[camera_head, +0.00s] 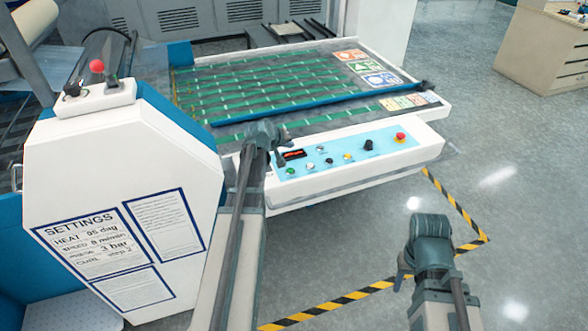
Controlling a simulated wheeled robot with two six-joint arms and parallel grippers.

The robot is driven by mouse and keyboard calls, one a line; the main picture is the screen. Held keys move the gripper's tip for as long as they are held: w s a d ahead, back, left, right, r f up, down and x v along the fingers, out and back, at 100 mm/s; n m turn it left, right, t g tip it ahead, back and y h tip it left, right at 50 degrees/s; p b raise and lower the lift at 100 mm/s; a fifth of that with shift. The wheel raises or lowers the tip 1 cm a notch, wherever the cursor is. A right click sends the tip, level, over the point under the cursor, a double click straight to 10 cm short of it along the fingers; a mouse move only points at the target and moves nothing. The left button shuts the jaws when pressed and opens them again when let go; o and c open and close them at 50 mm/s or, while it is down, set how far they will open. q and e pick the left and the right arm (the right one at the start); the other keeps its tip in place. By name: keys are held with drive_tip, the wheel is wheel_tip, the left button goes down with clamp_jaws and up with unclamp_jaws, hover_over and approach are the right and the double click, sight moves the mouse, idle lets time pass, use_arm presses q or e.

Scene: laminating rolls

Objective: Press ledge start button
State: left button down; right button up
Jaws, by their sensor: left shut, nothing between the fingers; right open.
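The white ledge (436,148) at the front of the machine's table carries a light-blue control panel (385,150). On the panel are a green button (290,171) at the left, several small white, dark and yellow controls, a black knob (367,145) and a red button (400,137) at the right. A small red-digit display (293,154) sits above the green button. My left gripper (281,158) is shut and empty at the panel's left end, just up and left of the green button; contact cannot be told. My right gripper (404,272) is open and empty, apart from the ledge, over the floor.
A white housing (130,150) with a settings sheet (105,245) and a red-topped control (97,67) stands left of my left arm. Behind the ledge is a table (270,90) with green-patterned sheets and a blue bar (300,107). Yellow-black tape (455,205) marks the open floor at right.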

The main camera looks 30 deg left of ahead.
sight(289, 172)
use_arm(q)
drive_tip(key=shift+f, duration=0.1)
wheel_tip(289, 172, down, 9)
drive_tip(key=b, duration=0.8)
drive_tip(key=shift+b, duration=0.4)
idle(1.5)
drive_tip(key=shift+f+b, duration=0.25)
drive_tip(key=shift+b, duration=0.15)
